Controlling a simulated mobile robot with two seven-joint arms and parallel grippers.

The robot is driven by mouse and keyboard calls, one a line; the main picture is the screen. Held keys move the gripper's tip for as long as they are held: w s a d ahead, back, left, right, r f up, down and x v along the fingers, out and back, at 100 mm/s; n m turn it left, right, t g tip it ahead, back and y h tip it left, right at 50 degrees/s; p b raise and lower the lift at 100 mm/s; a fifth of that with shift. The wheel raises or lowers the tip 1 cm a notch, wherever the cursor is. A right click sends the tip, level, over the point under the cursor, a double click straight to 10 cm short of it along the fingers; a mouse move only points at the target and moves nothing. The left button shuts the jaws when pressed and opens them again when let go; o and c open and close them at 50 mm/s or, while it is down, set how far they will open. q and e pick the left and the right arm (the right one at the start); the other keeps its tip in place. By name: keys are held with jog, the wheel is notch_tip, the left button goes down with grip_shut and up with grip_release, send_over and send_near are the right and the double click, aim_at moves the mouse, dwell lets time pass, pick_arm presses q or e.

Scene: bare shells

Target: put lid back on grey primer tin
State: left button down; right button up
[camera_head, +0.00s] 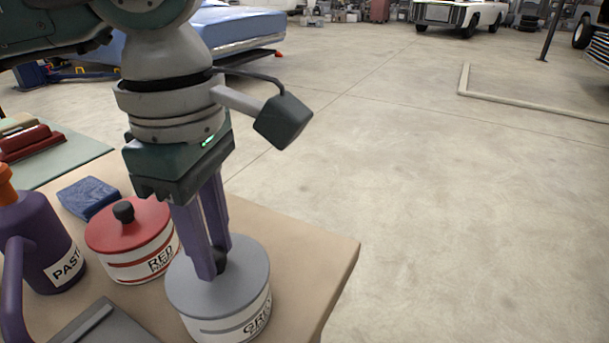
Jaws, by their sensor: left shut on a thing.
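The grey primer tin (233,326) stands near the right edge of the table, with a white label starting "GREY". Its grey lid (248,276) is on top of the tin, roughly level and lined up with it. I cannot tell whether it is fully seated. My left gripper (213,265) points down from above and is shut on the dark knob of this lid. The fingers hide part of the knob. My right gripper is not in view.
A red-lidded tin (136,264) stands just left of the grey one. A purple bottle (38,225), a folded blue cloth (88,197) and a dark flat object (108,328) are further left. The table's (312,250) right corner is bare. Open floor lies beyond.

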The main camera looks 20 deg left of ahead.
pick_arm(q)
jog(key=shift+f+b, duration=0.2)
jog(key=shift+b, duration=0.3)
dwell(0.8)
jog(key=shift+c, duration=0.6)
grip_release()
dwell(0.4)
jog(key=shift+r+p, duration=2.45)
jog(key=shift+r, duration=1.1)
jog(key=shift+c, duration=0.2)
grip_shut()
